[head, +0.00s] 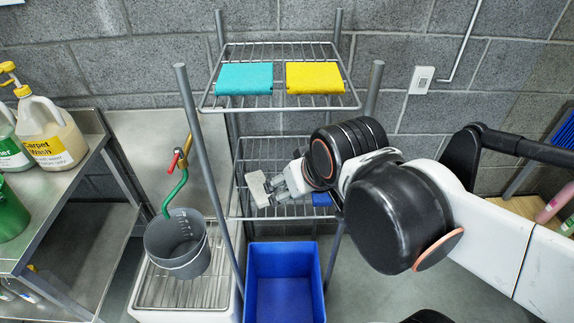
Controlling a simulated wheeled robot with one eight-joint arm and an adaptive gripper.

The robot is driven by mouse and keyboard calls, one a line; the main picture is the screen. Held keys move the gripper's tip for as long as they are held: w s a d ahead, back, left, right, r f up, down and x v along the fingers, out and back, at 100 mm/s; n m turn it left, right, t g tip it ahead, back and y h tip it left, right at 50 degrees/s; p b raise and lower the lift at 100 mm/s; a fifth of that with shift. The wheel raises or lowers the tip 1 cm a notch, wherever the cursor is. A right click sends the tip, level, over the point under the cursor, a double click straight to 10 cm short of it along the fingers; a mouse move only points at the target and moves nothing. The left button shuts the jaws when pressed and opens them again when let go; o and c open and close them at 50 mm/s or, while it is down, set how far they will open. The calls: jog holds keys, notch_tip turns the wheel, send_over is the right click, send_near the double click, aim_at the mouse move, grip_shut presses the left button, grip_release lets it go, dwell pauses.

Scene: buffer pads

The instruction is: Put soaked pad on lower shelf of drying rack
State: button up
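The drying rack (207,152) is a grey metal frame with two wire shelves. Its lower shelf (262,150) is partly hidden by my arm. My gripper (268,188) is at the lower shelf, pointing left. A pale grey block shows at its tip; I cannot tell whether this is a finger pad or a held thing. A blue pad (322,199) shows at the right of the lower shelf, mostly behind my wrist. A teal pad (245,78) and a yellow pad (314,77) lie side by side on the upper shelf. I cannot tell which pad is soaked.
A blue bin (285,284) stands under the rack. A grey bucket (177,245) sits on a grated sink at the left, below a green-hosed tap (177,180). A steel table (62,187) at far left holds jugs. Rack posts stand close around my arm.

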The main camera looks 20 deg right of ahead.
jog(key=shift+s+r, duration=0.65)
jog(key=shift+s, duration=0.3)
